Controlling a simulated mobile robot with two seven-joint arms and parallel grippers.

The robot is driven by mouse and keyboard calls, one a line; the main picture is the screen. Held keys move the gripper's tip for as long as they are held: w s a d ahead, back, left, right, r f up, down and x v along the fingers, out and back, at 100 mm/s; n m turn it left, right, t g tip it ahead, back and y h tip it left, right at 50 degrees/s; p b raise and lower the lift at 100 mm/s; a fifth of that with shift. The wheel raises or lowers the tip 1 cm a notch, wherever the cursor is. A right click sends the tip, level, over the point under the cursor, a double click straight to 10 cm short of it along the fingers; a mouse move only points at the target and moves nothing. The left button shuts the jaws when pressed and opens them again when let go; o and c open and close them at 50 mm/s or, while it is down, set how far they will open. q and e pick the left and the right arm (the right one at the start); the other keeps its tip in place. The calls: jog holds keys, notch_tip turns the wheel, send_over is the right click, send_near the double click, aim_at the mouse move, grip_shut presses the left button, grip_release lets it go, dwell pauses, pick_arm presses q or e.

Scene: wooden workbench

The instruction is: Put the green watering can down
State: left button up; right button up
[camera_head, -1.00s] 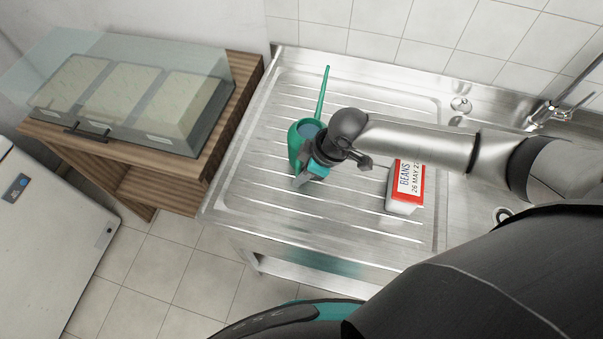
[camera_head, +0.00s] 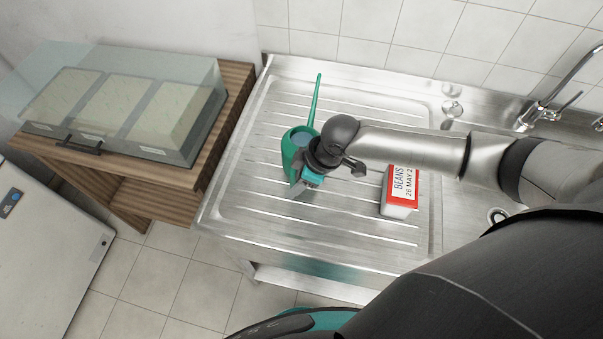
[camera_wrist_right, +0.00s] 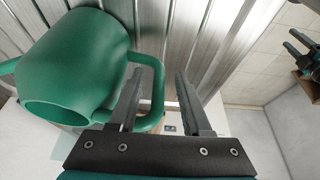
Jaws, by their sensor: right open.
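The green watering can (camera_head: 291,160) stands upright on the ribbed steel draining board, its long thin spout pointing to the back. My right gripper (camera_head: 299,190) is at the can's near right side in the head view and hides part of it. In the right wrist view, the can's body (camera_wrist_right: 75,62) is at left. Its looped handle (camera_wrist_right: 158,88) lies between the two spread fingers of my right gripper (camera_wrist_right: 157,88), which is open. A small dark and teal part at the wrist view's right edge looks like my left gripper (camera_wrist_right: 300,48); its jaws are too small to judge.
A white and red beans box (camera_head: 401,192) stands on the draining board (camera_head: 330,226), right of the can under my right forearm. A tap (camera_head: 540,112) is at the back right. A wooden stand (camera_head: 226,117) with a glass-covered case (camera_head: 130,105) is at left.

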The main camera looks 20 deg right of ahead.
jog(key=p+v, duration=0.1)
jog(key=v, duration=1.1)
jog(key=shift+w+f, duration=0.1)
